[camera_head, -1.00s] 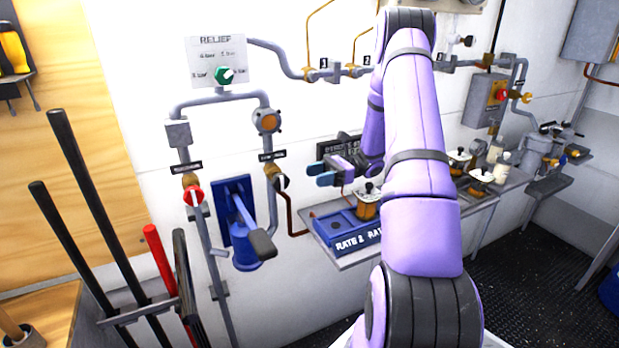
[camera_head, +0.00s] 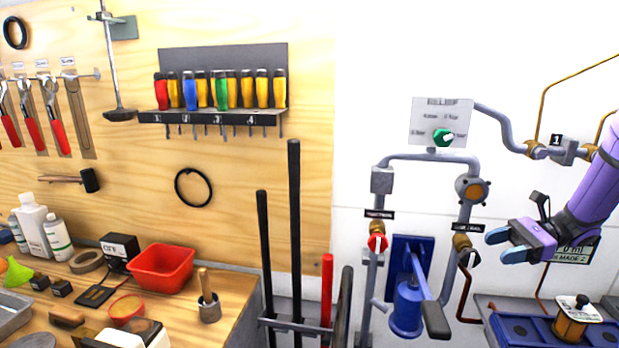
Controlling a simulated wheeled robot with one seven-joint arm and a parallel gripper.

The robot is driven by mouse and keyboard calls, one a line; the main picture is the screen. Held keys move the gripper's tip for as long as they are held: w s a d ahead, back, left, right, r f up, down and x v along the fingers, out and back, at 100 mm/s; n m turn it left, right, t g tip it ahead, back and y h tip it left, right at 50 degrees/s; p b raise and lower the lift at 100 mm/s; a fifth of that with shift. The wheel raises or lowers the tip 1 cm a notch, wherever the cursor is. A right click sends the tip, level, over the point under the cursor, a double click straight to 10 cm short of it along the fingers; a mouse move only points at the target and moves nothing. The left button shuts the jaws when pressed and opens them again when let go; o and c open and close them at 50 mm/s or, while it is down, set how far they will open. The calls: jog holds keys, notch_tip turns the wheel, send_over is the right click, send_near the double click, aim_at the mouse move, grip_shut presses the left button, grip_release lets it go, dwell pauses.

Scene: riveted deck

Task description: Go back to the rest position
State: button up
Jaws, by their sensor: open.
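My gripper (camera_head: 502,246) is at the right of the head view, on the end of my purple arm (camera_head: 597,185). Its two blue-tipped fingers point left and stand apart, with nothing between them. It hangs in the air in front of the white wall, above the blue tray (camera_head: 520,331) and right of the pipework. Most of my arm is cut off by the right edge.
A blue hand pump (camera_head: 407,307) and a red-knobbed valve (camera_head: 377,243) are on the wall left of my gripper. A relief panel (camera_head: 441,122) hangs above. Black bars (camera_head: 294,240) stand in a rack. A wooden workbench (camera_head: 232,322) with a red bin (camera_head: 161,268) is at left.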

jog(key=s+a+r+n+t+h, duration=0.2)
jog(key=s+a+r+n+h, duration=0.5)
jog(key=s, duration=0.4)
jog(key=s+a+r+n+t+h, duration=0.2)
jog(key=s+a+r+n+h, duration=0.6)
jog(key=s+a+r+n, duration=0.2)
jog(key=shift+s+a+r, duration=0.15)
jog(key=shift+s+r, duration=0.3)
jog(key=shift+s, duration=0.3)
dwell(1.3)
